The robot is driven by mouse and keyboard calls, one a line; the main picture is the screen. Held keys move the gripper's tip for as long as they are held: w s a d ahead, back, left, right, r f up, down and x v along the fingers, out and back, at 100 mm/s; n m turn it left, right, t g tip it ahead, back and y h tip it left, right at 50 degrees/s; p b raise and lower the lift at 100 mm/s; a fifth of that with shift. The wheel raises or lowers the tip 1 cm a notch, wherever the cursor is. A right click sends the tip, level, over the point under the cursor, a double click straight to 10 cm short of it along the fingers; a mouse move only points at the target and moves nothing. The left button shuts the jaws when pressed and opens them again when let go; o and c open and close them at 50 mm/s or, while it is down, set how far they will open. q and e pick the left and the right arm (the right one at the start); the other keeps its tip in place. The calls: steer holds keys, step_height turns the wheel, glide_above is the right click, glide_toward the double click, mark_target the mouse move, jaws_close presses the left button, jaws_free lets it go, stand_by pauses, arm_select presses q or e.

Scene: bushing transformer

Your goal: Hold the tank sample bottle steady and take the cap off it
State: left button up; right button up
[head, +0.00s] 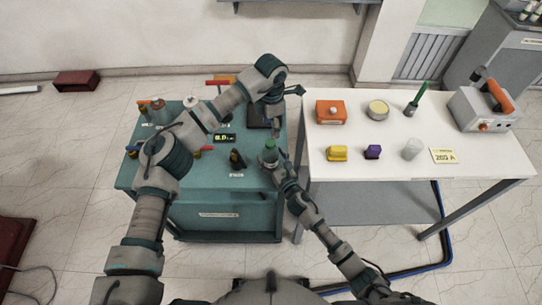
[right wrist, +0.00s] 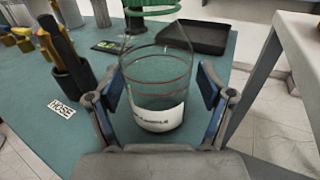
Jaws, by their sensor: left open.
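The tank sample bottle (head: 269,158) stands upright on the teal bench near its right edge, with its green cap (head: 270,144) on top. In the right wrist view the clear glass bottle (right wrist: 155,85) has a white label low down, and the green cap (right wrist: 150,8) is cut by the top edge. My right gripper (head: 276,166) is around the bottle body, one blue pad on each side; the right wrist view shows its fingers (right wrist: 160,92) closed in on the glass. My left gripper (head: 275,113) is open and empty, above and behind the cap, beside the black tray.
The black tray (right wrist: 187,37) lies behind the bottle. A dark holder (right wrist: 73,82) with yellow-handled tools stands left of it, by a HOSE label (right wrist: 62,108). A white table (head: 330,176) with several items stands right, across a narrow gap.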

mark_target(271, 142)
arm_select(q)
steer(key=shift+a, duration=0.1)
arm_select(e)
jaws_close()
arm_select(q)
steer(key=m, duration=0.2)
steer(key=shift+m, duration=0.4)
arm_select(e)
steer(key=shift+a, duration=0.1)
arm_select(q)
steer(key=m, duration=1.7)
steer(key=shift+m, duration=0.4)
steer(key=m, duration=0.6)
steer(key=shift+w, duration=0.1)
steer(key=shift+f+m, duration=0.3)
steer(key=shift+f, duration=0.25)
step_height(271, 142, down, 7)
steer(key=shift+r, duration=0.1)
